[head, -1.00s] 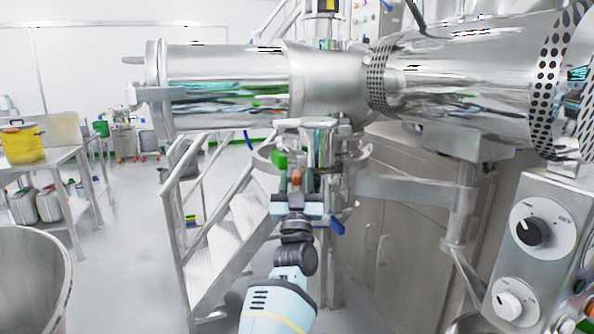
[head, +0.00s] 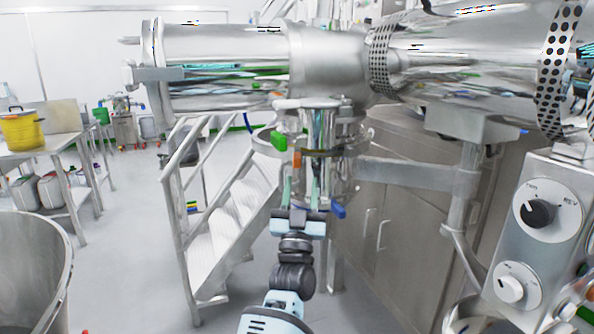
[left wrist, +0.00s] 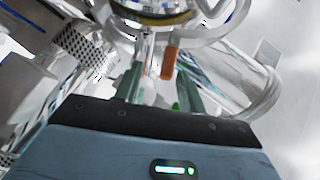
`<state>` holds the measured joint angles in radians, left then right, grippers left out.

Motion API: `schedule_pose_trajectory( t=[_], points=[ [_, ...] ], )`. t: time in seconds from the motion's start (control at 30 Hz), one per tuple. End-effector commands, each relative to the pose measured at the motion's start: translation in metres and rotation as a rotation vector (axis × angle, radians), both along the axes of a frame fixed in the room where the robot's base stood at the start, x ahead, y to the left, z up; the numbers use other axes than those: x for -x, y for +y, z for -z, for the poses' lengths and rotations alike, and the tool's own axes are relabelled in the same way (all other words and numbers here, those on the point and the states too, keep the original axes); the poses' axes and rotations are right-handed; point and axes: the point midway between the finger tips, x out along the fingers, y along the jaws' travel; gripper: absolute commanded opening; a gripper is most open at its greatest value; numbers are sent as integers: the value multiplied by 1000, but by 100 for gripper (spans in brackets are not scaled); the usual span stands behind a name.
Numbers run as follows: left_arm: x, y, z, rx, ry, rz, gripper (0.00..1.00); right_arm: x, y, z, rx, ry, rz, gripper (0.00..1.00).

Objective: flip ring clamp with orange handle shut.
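The orange handle (head: 297,160) shows as a small upright tab at the left side of the vertical steel spout (head: 320,130). Its ring clamp is at the joint around this spout; how far the ring stands open I cannot tell. My left gripper (head: 302,190) is just below and in front of the handle, fingers up and apart, holding nothing. In the left wrist view the orange handle (left wrist: 168,63) appears between and beyond the two greenish fingertips of my left gripper (left wrist: 160,85), with no clear contact. My right gripper is not in view.
A green handle (head: 279,141) sits above left of the orange one, and a blue handle (head: 338,211) below right. A large steel cylinder (head: 225,75) lies overhead. Steps (head: 225,220) stand to the left, a steel cabinet (head: 385,220) to the right.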

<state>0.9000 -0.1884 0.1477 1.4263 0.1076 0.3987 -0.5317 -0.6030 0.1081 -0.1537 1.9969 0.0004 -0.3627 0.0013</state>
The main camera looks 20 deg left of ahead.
Motion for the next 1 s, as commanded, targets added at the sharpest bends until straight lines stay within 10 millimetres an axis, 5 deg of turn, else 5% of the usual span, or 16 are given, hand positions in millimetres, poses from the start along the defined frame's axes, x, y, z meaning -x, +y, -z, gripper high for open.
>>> schedule_pose_trajectory(
  t=[0.4, 1.0],
  points=[
    [-8, -43, -4, -65, 264, 163, 40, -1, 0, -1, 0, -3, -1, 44],
    [27, -2, -31, 176, 316, -65, 40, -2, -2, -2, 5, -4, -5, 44]
  ],
)
